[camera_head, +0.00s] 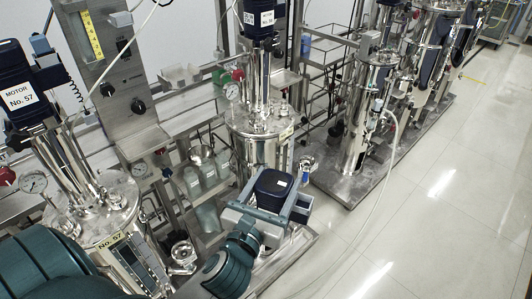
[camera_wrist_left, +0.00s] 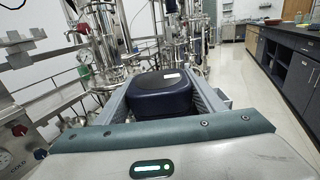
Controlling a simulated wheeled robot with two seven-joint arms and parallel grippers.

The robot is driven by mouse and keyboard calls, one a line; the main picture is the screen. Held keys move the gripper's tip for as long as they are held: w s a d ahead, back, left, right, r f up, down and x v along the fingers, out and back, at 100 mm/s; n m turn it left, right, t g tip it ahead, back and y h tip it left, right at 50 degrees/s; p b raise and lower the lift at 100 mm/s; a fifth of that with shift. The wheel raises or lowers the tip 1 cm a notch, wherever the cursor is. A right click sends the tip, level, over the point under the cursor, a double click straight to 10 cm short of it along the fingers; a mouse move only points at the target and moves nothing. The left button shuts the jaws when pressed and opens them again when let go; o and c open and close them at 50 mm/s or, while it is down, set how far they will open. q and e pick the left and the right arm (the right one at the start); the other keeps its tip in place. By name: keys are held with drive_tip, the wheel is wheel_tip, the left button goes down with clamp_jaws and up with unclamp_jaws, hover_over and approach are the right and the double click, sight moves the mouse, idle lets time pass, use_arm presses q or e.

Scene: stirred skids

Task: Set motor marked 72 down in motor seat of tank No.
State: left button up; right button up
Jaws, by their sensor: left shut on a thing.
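My left gripper (camera_head: 274,203) is shut on a dark blue motor (camera_head: 272,184), held in front of the middle tank (camera_head: 252,125). The motor also shows between the two grey fingers in the left wrist view (camera_wrist_left: 160,94). Its small white label is too small to read. The middle tank carries a dark motor (camera_head: 257,22) with a white label at its top. The left tank (camera_head: 105,215) is marked No. 57 and bears a motor (camera_head: 22,92) marked No. 57. The right tank (camera_head: 368,100) shows no motor on its lid. My right gripper is not in view.
A white hose (camera_head: 385,150) loops from the right tank to the floor. Steel skid frames, pipes and gauges crowd the left and back. The glossy floor (camera_head: 450,190) at the right is clear. Dark cabinets (camera_wrist_left: 285,60) line the right in the wrist view.

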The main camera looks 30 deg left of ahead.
use_arm(q)
drive_tip(key=s+d+f+h, duration=0.1)
drive_tip(key=s, duration=0.1)
drive_tip(key=s+d+f+m+h, duration=0.1)
drive_tip(key=d+f, duration=0.1)
drive_tip(key=shift+s+d+m+h, duration=0.25)
drive_tip(key=shift+s+m+h, duration=0.05)
drive_tip(key=shift+s, duration=0.05)
